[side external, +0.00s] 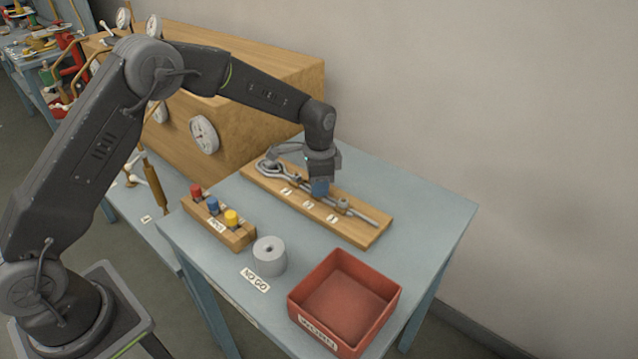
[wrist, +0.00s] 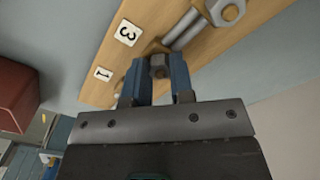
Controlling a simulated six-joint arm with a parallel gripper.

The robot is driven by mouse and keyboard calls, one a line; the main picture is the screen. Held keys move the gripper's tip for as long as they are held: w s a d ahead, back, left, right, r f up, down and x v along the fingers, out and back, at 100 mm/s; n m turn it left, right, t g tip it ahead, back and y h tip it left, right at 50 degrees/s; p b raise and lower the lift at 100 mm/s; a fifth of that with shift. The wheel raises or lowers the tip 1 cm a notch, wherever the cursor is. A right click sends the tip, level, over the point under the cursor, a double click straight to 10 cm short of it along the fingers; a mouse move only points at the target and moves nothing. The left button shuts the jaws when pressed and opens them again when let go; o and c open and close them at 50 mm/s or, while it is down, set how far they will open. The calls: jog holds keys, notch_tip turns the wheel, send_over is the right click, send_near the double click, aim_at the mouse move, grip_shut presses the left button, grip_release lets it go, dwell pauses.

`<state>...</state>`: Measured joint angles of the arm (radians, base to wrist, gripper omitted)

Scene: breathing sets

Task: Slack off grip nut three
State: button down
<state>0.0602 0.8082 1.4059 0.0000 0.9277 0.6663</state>
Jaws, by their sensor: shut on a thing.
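A long wooden board (side external: 375,236) lies on the blue table and carries a grey metal rod with a loop at its far left end. Small number tags run along its near side. In the wrist view a tag marked 3 (wrist: 128,33) lies near the held nut. My gripper (side external: 320,190) is down over the middle of the board. Its blue fingers (wrist: 160,68) are shut on a small grey nut (wrist: 158,66), partly hidden between them. Another, larger-looking nut (wrist: 229,12) stands farther along the rod, clear of the fingers; which numbers belong to which nut is unclear.
A red bin (side external: 345,348) stands at the table's near right. A grey cylinder (side external: 270,256) by a "NO GO" tag and a wooden block (side external: 240,240) with red, blue and yellow knobs stand left of it. A wooden gauge cabinet (side external: 260,75) stands behind.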

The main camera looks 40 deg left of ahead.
jog(key=n, duration=0.7)
jog(key=shift+r, duration=0.1)
jog(key=n, duration=0.7)
jog(key=shift+n, duration=0.4)
jog(key=n, duration=1.1)
jog(key=shift+n, duration=0.3)
jog(key=c, duration=1)
grip_release()
